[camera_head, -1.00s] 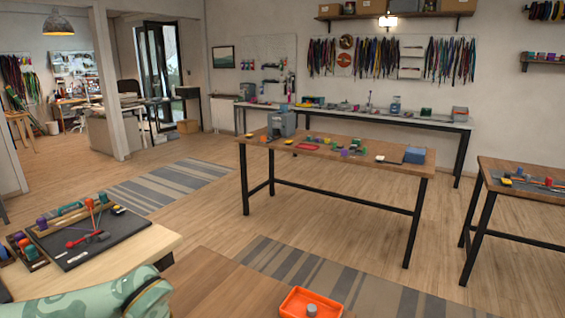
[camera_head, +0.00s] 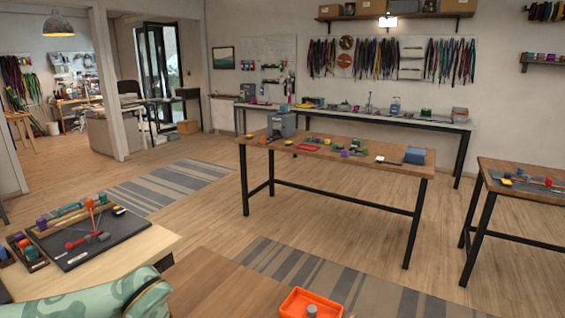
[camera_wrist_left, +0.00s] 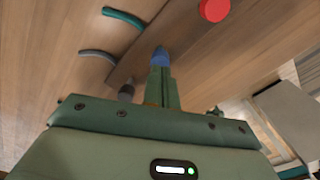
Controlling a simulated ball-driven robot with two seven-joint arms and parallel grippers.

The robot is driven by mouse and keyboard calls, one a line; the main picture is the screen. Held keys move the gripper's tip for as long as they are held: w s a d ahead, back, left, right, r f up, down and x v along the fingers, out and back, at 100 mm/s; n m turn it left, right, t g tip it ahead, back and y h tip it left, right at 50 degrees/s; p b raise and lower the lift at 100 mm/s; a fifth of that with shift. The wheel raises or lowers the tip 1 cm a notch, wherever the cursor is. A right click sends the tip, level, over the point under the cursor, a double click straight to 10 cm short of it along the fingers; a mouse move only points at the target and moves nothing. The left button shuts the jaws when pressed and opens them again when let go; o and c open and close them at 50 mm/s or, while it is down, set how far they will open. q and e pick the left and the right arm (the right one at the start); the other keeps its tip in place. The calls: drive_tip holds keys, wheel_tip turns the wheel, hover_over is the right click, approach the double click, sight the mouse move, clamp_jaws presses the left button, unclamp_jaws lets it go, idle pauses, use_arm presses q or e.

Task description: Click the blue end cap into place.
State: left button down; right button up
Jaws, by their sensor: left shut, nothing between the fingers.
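In the left wrist view my left gripper (camera_wrist_left: 162,88) is shut, with its fingers pointing down at a wooden surface. A small blue piece (camera_wrist_left: 160,57) shows right at the fingertips. It may be the blue end cap, and I cannot tell whether the fingers touch it. In the head view my left arm crosses the bottom left, and its gripper is out of the picture. A blue piece (camera_head: 3,254) sits at the far left edge by a dark tray. My right gripper is in neither view.
A black mat (camera_head: 88,252) with red cords and coloured pieces lies on the left bench. An orange tray (camera_head: 288,305) holds a grey piece at bottom centre. The wrist view shows a red disc (camera_wrist_left: 214,10), a teal curved piece (camera_wrist_left: 123,18) and a grey one (camera_wrist_left: 97,55).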

use_arm(q)
drive_tip(key=shift+f, duration=0.35)
idle(0.3)
drive_tip(key=shift+f+b, duration=0.5)
drive_tip(key=shift+f, duration=0.35)
drive_tip(key=shift+r, duration=0.15)
wheel_tip(320, 180, up, 8)
drive_tip(key=p, duration=0.6)
drive_tip(key=shift+p, duration=0.35)
